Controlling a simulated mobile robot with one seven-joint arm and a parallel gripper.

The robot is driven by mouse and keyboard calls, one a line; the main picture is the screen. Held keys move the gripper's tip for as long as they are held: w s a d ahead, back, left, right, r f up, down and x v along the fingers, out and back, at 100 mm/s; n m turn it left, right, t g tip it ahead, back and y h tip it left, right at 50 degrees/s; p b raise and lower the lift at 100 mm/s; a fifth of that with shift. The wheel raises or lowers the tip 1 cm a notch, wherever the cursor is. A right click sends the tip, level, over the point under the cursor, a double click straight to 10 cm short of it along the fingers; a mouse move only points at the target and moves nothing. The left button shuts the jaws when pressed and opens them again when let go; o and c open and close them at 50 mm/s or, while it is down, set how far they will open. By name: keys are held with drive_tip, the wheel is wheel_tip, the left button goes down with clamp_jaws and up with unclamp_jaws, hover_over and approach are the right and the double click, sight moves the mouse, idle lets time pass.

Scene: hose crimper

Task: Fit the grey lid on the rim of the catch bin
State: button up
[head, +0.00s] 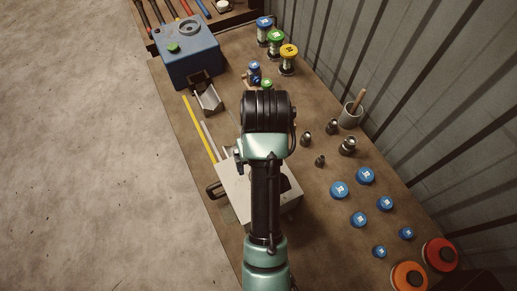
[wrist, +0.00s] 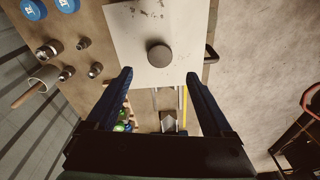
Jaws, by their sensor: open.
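The grey lid (wrist: 132,38) is a pale, flat rectangular plate with a round grey knob (wrist: 159,54) and some dark specks on top. In the head view the lid (head: 232,190) shows left of my arm, which covers much of it. A dark handle (head: 214,190) projects at its left side, apparently on the catch bin beneath. The bin's rim is mostly hidden, so I cannot tell how the lid sits on it. My gripper (wrist: 158,80) is open and empty in the wrist view, its fingers apart with the knob ahead of the gap. The head view hides the fingertips.
A blue machine (head: 188,53) with a metal chute (head: 208,98) stands at the far left of the bench. A yellow strip (head: 198,128) lies along the left edge. Metal fittings (head: 348,146), a grey cup (head: 350,116) and several blue discs (head: 340,190) occupy the right side.

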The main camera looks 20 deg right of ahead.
drive_tip(key=shift+s+r+p, duration=0.2)
drive_tip(key=shift+r+p, duration=1.3)
drive_tip(key=shift+r, duration=0.45)
drive_tip(key=w+a+r+t+h, duration=0.1)
drive_tip(key=w+a+r+t, duration=0.1)
drive_tip(key=w+r+t, duration=0.8)
drive_tip(key=w+a+r+t+h, duration=0.15)
drive_tip(key=w+r, duration=0.35)
drive_tip(key=r, duration=1.2)
drive_tip(key=s+a+r+t, duration=0.1)
drive_tip(key=a+r+t, duration=0.15)
drive_tip(key=r, duration=0.55)
drive_tip(key=s+a+r+t, duration=0.15)
drive_tip(key=r+t, duration=0.25)
drive_tip(key=r, duration=0.4)
drive_tip(key=s+a+r+n+t+y, duration=0.1)
drive_tip(key=s+r+t, duration=0.3)
drive_tip(key=r, duration=0.4)
drive_tip(key=s+a+r+n+t+y, duration=0.1)
drive_tip(key=s+a+r+t+y, duration=0.1)
drive_tip(key=s+a+r+t, duration=0.2)
drive_tip(key=s+r, duration=0.3)
drive_tip(key=r, duration=0.1)
drive_tip(key=shift+a, duration=0.2)
wheel_tip(320, 180, down, 16)
drive_tip(key=b, duration=1.5)
drive_tip(key=shift+d+b, duration=0.3)
